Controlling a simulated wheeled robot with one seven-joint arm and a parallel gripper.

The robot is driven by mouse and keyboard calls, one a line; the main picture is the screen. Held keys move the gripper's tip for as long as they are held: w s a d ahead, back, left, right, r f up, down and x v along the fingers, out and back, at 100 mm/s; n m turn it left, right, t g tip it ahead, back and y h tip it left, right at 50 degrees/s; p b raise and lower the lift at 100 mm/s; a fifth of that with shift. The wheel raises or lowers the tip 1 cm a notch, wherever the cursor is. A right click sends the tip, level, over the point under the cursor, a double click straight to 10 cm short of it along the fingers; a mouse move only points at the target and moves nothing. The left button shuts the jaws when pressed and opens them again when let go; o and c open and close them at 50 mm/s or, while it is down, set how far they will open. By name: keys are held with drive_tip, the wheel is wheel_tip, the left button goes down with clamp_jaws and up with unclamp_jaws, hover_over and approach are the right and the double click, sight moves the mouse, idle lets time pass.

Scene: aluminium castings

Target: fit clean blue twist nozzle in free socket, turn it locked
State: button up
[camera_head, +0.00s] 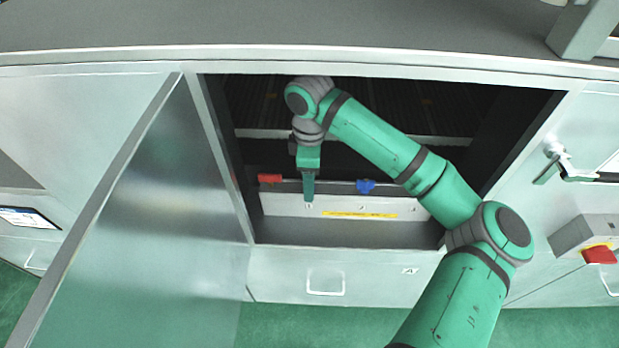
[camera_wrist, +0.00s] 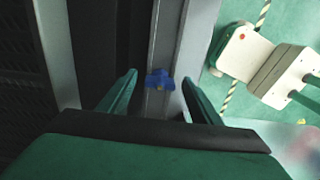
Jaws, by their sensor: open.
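A blue twist nozzle (camera_head: 365,186) sits on the upper edge of the pale bar inside the open cabinet, right of my gripper (camera_head: 308,196). My gripper points down in front of the bar, its fingers overlapping each other in the head view. In the wrist view my gripper (camera_wrist: 160,78) is open, with a finger on each side of a blue nozzle (camera_wrist: 160,84) on a grey strip. The nozzle appears beyond the fingertips, with no visible contact. I cannot tell whether both views show the same nozzle. No free socket can be made out clearly; my gripper hides part of the bar.
A red nozzle (camera_head: 270,178) sits left of my gripper on the pale bar (camera_head: 283,206). The cabinet door (camera_head: 150,190) stands open at left. Side walls and the worktop (camera_head: 300,30) frame the opening. A pale grey object (camera_wrist: 262,62) is on the green floor.

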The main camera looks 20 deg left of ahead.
drive_tip(key=shift+r, duration=3.7)
